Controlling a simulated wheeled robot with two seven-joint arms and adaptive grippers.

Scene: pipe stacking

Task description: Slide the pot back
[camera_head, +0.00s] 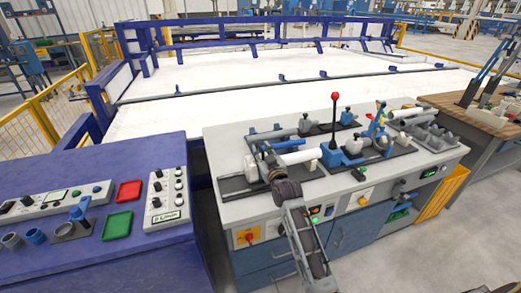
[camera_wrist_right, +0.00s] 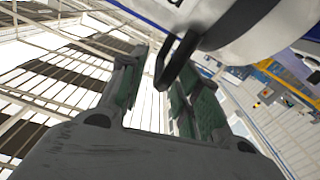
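I cannot pick out a pot for certain in either view. My right arm comes up from the bottom in the head view. Its gripper (camera_head: 262,152) is over the left part of the grey workbench (camera_head: 232,146), beside a white pipe (camera_head: 300,157). In the right wrist view the two fingers (camera_wrist_right: 160,100) with green pads stand apart, with bright background between them. A dark bent handle-like part (camera_wrist_right: 178,60) hangs near the fingertips from a large white rounded body (camera_wrist_right: 270,35). I cannot tell whether it touches a finger. My left gripper is not in view.
A red-knobbed lever (camera_head: 334,112) and blue-grey fixtures stand mid-bench. Grey pipes (camera_head: 415,117) lie at its right. A blue table (camera_head: 45,172) at left holds a red tray (camera_head: 129,191), a green tray (camera_head: 117,226) and control panels. A blue-railed white area (camera_head: 215,75) lies behind.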

